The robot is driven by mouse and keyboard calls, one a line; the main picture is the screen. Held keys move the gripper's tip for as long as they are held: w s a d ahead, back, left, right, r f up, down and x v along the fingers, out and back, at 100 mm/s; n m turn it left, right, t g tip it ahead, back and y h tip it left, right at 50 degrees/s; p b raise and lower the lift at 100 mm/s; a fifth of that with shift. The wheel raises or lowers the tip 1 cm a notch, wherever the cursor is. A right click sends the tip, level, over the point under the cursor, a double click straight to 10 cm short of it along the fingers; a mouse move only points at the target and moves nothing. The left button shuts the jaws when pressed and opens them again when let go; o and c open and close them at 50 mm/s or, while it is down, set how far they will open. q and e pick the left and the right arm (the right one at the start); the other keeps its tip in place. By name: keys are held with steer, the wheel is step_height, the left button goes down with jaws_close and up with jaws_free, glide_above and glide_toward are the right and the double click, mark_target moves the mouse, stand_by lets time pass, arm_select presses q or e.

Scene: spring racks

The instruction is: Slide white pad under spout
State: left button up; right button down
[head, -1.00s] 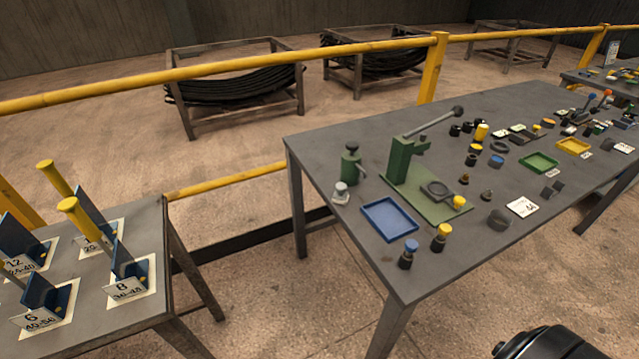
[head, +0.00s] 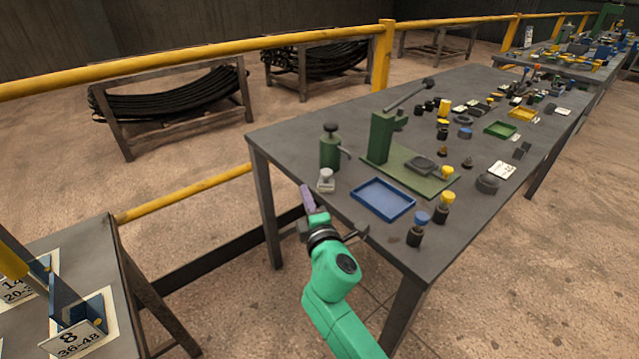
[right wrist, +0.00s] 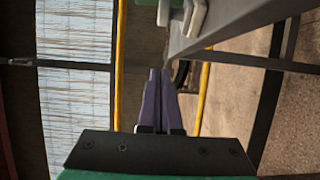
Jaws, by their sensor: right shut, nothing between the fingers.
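The green dispenser (head: 330,148) with a dark knob stands at the near left corner of the grey table. Its thin spout (head: 345,153) sticks out to the right. The white pad (head: 325,181), with a rounded grey-white top, sits on the table just in front of the dispenser, near the edge. In the right wrist view the pad (right wrist: 195,16) shows at the top edge, partly cut off. My right gripper (head: 307,199) has purple fingers, shut and empty, just left of and below the pad, off the table's edge. My left gripper is out of view.
A blue tray (head: 383,199) lies right of the pad, with a green press (head: 384,138) behind it. A yellow rail (head: 185,192) runs beyond the table.

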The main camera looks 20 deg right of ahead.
mark_target(319, 184)
steer(key=w+d+p, duration=0.1)
steer(key=w+d, duration=0.2)
steer(key=d, duration=0.1)
steer(key=shift+w, duration=0.25)
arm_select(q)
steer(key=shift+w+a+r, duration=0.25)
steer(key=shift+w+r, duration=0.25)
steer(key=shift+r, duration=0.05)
arm_select(e)
steer(key=shift+d, duration=0.1)
steer(key=d, duration=0.2)
steer(key=w+d, duration=0.1)
steer(key=d, duration=0.4)
steer(key=shift+w+p, duration=0.35)
steer(key=shift+p, duration=0.05)
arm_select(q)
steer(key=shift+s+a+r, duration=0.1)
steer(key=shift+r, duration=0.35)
arm_select(e)
steer(key=shift+f, duration=0.1)
